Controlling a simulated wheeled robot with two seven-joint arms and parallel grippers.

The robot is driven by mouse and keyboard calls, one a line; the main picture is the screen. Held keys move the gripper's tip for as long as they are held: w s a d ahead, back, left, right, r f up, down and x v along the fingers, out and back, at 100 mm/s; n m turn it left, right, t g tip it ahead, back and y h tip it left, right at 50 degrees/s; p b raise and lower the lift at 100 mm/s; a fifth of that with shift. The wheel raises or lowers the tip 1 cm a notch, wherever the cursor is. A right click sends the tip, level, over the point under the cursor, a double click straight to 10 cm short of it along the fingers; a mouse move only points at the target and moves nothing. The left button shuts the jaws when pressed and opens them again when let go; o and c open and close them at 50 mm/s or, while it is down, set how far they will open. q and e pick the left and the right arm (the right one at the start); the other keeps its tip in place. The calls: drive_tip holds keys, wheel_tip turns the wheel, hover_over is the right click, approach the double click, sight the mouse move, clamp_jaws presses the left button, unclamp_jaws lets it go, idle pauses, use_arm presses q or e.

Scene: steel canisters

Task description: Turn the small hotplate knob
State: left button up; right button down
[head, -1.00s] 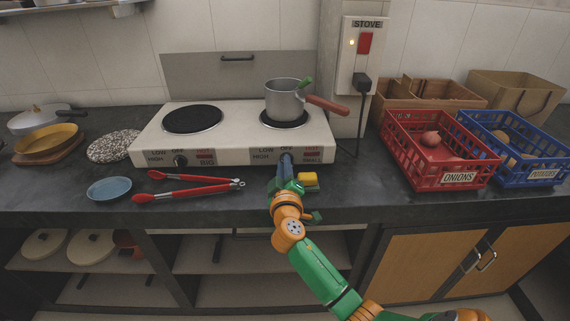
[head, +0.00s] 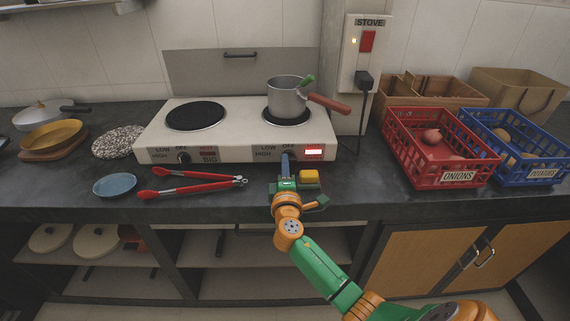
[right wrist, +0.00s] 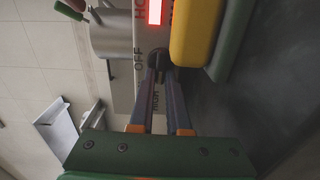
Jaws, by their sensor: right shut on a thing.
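The two-plate white hotplate (head: 235,150) stands on the dark counter. The small-plate knob (right wrist: 158,60) is the dark one on the right of its front panel. My right gripper (head: 286,157) is shut on this knob; in the right wrist view its two fingers (right wrist: 160,78) close around it. The fingers hide most of the knob in the head view. A bright red indicator (head: 313,152) glows just right of it, also seen in the right wrist view. The big-plate knob (head: 183,158) on the left is free. My left gripper is not in view.
A grey pot (head: 287,100) with a brown handle stands on the right plate. A yellow-and-green sponge (head: 309,175) lies close beside my right gripper. Red tongs (head: 192,188) and a blue dish (head: 114,185) lie left. A red onion crate (head: 420,170) stands right.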

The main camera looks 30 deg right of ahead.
idle(0.4)
drive_tip(key=c, duration=0.9)
unclamp_jaws()
drive_tip(key=v, duration=0.7)
drive_tip(key=shift+s, duration=0.1)
